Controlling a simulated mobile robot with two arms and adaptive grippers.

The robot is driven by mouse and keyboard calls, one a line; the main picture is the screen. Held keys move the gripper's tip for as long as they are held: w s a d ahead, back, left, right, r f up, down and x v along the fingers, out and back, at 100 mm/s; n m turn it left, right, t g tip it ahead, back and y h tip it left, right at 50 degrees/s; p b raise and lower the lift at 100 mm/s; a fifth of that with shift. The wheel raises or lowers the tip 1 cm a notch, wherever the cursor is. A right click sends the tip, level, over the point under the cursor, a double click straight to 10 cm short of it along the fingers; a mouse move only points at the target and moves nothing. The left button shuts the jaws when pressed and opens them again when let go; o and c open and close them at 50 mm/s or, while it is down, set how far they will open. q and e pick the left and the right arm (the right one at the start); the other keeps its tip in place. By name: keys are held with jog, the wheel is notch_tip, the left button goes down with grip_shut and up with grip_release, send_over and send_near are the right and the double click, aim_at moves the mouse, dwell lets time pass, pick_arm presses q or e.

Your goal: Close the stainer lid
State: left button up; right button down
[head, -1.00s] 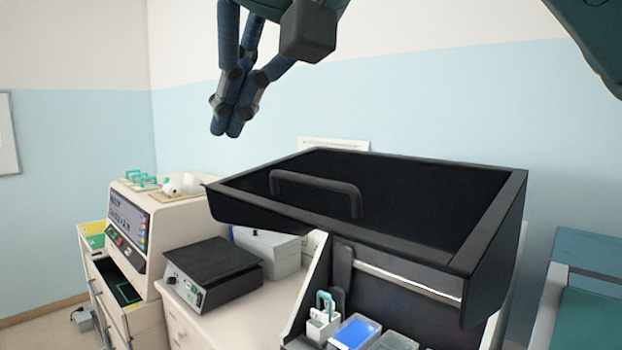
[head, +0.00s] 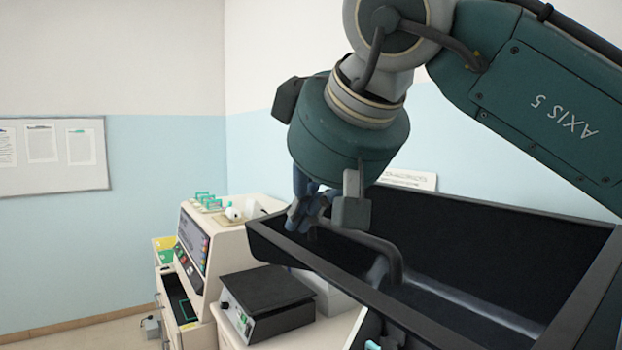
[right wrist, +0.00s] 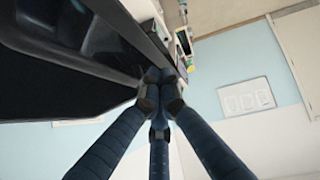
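The stainer's black lid (head: 480,230) stands raised and open at the right of the head view, its hollow inside showing. A dark bar handle (head: 370,242) arches along its front edge. My right gripper (head: 303,218) hangs beside the left end of the handle; whether it touches the handle or lid I cannot tell. In the right wrist view the lid (right wrist: 50,80) fills the left side, and the fingers of my right gripper (right wrist: 160,88) meet at their tips with nothing visible between them. My left gripper is not in view.
A black-topped hotplate-like device (head: 265,300) stands on the bench left of the lid. Further left is a beige machine (head: 215,250) with a screen and small items on top. A notice board (head: 50,155) hangs on the left wall.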

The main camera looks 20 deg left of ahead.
aim_at(294, 256)
jog(key=f, duration=0.2)
jog(key=shift+s+d+f, duration=0.1)
jog(key=shift+s+f, duration=0.1)
jog(key=shift+f, duration=0.2)
jog(key=shift+d+f, duration=0.1)
jog(key=shift+f, duration=0.1)
jog(key=shift+w, duration=0.15)
jog(key=shift+f, duration=0.2)
pick_arm(q)
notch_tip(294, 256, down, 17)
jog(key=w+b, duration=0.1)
jog(key=b, duration=1.6)
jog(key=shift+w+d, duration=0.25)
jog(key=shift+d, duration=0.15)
pick_arm(e)
notch_tip(294, 256, down, 26)
jog(key=s+a+n+t+h, duration=0.2)
jog(key=t, duration=0.2)
jog(key=shift+s+r+n, duration=0.25)
jog(key=shift+s+n, duration=0.05)
jog(key=shift+s, duration=0.05)
